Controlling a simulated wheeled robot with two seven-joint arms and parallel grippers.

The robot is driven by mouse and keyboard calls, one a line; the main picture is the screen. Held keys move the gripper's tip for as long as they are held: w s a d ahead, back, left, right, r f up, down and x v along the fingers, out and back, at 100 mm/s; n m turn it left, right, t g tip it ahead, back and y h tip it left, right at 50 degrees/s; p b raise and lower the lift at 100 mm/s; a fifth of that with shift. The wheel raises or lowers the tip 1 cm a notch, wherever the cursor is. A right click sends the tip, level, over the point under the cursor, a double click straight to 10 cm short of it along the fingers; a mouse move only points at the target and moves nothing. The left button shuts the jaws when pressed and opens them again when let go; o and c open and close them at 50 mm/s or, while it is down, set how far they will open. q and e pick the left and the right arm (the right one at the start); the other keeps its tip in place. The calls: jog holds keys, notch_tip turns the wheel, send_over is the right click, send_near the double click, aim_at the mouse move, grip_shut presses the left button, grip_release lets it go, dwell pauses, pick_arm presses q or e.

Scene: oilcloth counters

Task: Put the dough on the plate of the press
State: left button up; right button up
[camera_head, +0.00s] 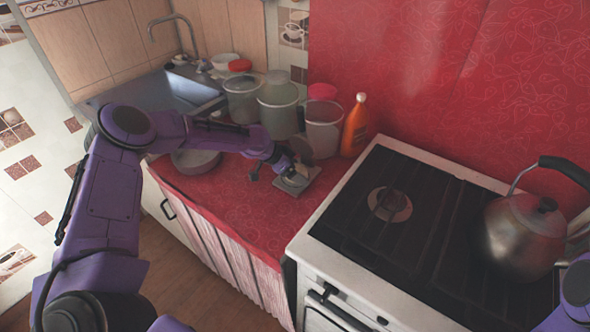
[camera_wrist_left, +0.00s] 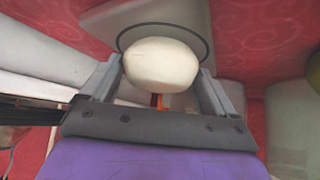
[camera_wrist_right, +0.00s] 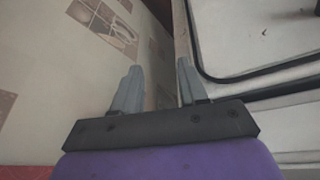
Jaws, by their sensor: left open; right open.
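The dough is a cream-white rounded ball (camera_wrist_left: 160,65) between the fingers of my left gripper (camera_wrist_left: 158,68) in the left wrist view. In the head view, my left gripper (camera_head: 287,171) is low over the grey press (camera_head: 292,191) on the red counter. The press's plate shows as a pale surface with a dark round rim (camera_wrist_left: 201,20) around the dough. My left gripper is open, its fingers on either side of the dough; the head view is too small to show contact. My right gripper (camera_wrist_right: 156,86) is open and empty in the right wrist view.
Several clear canisters (camera_head: 279,108) and an orange bottle (camera_head: 355,126) stand behind the press. A pot (camera_head: 196,161) sits to its left, and the stove (camera_head: 400,215) with a kettle (camera_head: 521,238) is to its right. The red counter (camera_head: 235,195) in front is clear.

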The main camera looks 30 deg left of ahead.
pick_arm(q)
jog(key=shift+s+d+f, duration=0.1)
jog(key=shift+s+f, duration=0.35)
jog(key=shift+f, duration=0.2)
jog(key=shift+r+p, duration=0.3)
jog(key=shift+p, duration=0.1)
jog(key=shift+w+r+p, duration=0.1)
jog(key=shift+r+p, duration=0.55)
jog(key=shift+p, duration=0.1)
jog(key=v, duration=1.1)
jog(key=shift+a+r+b, duration=0.25)
jog(key=shift+b, duration=0.05)
